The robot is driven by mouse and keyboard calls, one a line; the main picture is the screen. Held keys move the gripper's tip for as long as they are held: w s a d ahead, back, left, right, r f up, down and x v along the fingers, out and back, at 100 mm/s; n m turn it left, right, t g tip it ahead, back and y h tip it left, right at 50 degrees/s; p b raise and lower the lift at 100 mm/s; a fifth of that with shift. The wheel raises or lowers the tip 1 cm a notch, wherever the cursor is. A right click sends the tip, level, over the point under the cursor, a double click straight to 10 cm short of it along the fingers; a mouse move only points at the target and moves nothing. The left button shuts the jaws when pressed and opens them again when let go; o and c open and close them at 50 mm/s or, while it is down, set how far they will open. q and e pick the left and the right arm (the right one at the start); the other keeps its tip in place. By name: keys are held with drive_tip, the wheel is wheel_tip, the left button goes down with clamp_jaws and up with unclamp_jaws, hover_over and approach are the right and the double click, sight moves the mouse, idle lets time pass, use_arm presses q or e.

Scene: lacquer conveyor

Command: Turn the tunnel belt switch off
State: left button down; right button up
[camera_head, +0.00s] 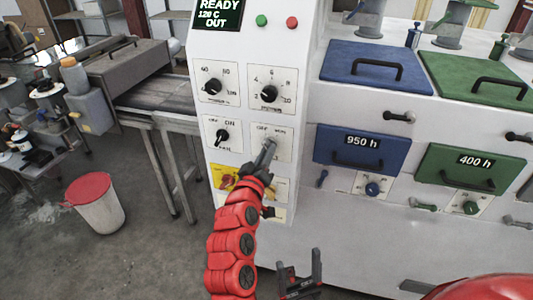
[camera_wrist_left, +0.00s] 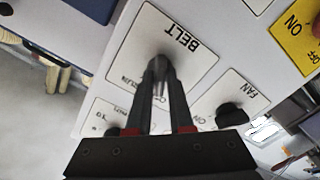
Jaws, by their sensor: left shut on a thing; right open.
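The belt switch plate (camera_head: 284,148) is a white plate on the front of the tall white control panel, and the gripper largely covers its knob in the head view. In the left wrist view the plate, labelled BELT (camera_wrist_left: 195,40), appears upside down, with the blurred knob (camera_wrist_left: 159,66) between the fingertips. My left gripper (camera_head: 268,152) is shut on this knob; its fingers also show in the left wrist view (camera_wrist_left: 159,85). I cannot tell which way the knob points. My right gripper (camera_head: 300,268) is open and empty, low in front of the cabinet.
The fan knob (camera_head: 222,136) is just left of the belt plate, with two dials (camera_head: 269,94) above. A red-and-yellow switch (camera_head: 226,178) sits below the fan knob. A conveyor (camera_head: 160,95) stands at left, near a red-lidded bin (camera_head: 97,207). Blue (camera_head: 360,150) and green drawers (camera_head: 470,172) are at right.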

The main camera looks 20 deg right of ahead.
use_arm(q)
drive_tip(key=c, duration=0.9)
unclamp_jaws()
drive_tip(key=shift+o, duration=0.2)
drive_tip(key=p+v, duration=0.6)
drive_tip(key=v, duration=1.1)
drive_tip(key=shift+a+p, duration=0.2)
drive_tip(key=shift+p, duration=0.15)
